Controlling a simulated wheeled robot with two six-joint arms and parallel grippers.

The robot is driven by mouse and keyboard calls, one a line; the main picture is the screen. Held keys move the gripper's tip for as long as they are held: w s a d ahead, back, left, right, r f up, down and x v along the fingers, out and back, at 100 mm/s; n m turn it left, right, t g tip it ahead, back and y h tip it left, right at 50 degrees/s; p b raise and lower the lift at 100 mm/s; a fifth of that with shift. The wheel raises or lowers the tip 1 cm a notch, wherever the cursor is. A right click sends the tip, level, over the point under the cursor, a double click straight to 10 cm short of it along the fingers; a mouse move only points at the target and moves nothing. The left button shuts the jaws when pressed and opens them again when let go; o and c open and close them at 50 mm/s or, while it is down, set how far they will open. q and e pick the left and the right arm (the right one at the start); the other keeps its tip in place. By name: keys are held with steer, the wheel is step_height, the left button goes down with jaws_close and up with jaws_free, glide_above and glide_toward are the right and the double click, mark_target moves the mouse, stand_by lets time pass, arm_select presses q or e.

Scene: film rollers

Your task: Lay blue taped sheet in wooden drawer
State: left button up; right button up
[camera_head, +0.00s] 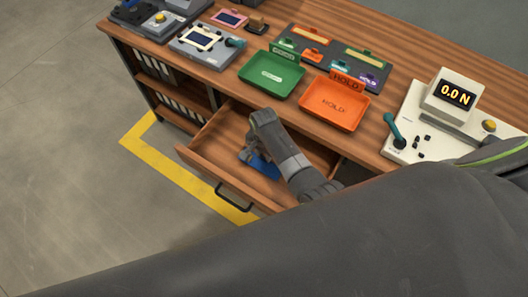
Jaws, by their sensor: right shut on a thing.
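The wooden drawer (207,152) is pulled open from the front of the wooden bench. My right gripper (249,153) reaches down into the drawer and is shut on the blue taped sheet (264,167). The blue sheet shows only in part, low inside the drawer opening, beside my wrist. My gripper and arm hide the rest of it, and I cannot tell whether it touches the drawer floor. My left gripper is not in view.
On the bench stand a green tray (271,75), an orange HOLD tray (335,103) and a force gauge reading 0.0 N (455,94). A black handle (233,197) is on the drawer front. Yellow tape (180,180) marks the floor. My dark arm covers the foreground.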

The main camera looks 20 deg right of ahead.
steer(key=o, duration=1.1)
steer(key=shift+o, duration=0.3)
steer(key=o, duration=0.4)
steer(key=shift+r, duration=0.1)
step_height(320, 180, up, 8)
steer(key=p, duration=0.9)
